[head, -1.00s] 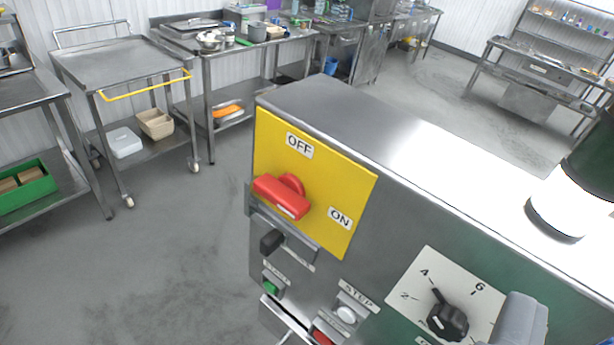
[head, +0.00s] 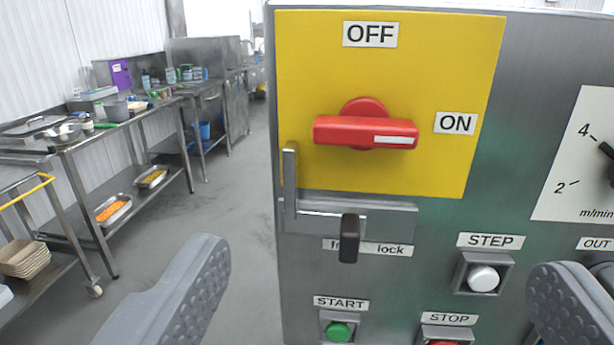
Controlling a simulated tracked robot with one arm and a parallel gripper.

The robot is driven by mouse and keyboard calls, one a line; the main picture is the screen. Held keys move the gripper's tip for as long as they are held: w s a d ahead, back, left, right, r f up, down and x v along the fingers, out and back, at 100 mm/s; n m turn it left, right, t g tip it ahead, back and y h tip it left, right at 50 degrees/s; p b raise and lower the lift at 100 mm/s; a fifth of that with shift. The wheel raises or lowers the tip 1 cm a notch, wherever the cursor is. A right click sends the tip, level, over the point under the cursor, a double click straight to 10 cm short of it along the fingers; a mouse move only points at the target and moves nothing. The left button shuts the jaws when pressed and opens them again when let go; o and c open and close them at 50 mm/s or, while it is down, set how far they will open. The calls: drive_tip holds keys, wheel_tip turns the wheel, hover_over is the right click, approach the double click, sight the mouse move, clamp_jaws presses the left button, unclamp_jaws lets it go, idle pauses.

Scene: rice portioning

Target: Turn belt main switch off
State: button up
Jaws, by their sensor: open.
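The red main switch handle (head: 366,132) sits on a yellow plate (head: 300,90) on the front of a steel control box. The handle lies horizontal, its white mark at the right end beside the ON label (head: 456,123). The OFF label (head: 370,34) is above it. Below the plate is a metal lock bracket (head: 380,215) with a black knob (head: 349,238); part of its label is hidden by the knob. My gripper (head: 385,300) is open, its grey fingers wide apart at the lower left and lower right, in front of the panel and lower than the handle. It touches nothing visible.
A green START button (head: 340,331), a white STEP button (head: 482,278) and a red STOP button (head: 442,343) lie low on the panel. A speed dial plate (head: 580,170) is at the right. Steel tables (head: 110,130) stand at the left beyond open floor.

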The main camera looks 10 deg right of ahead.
sight(363, 139)
drive_tip(key=p+x, duration=0.3)
drive_tip(key=x, duration=0.8)
drive_tip(key=shift+w, duration=0.45)
drive_tip(key=shift+p+x, duration=0.3)
drive_tip(key=shift+x, duration=0.7)
drive_tip(key=shift+s+f, duration=0.1)
drive_tip(key=shift+d, duration=0.1)
drive_tip(key=c, duration=1)
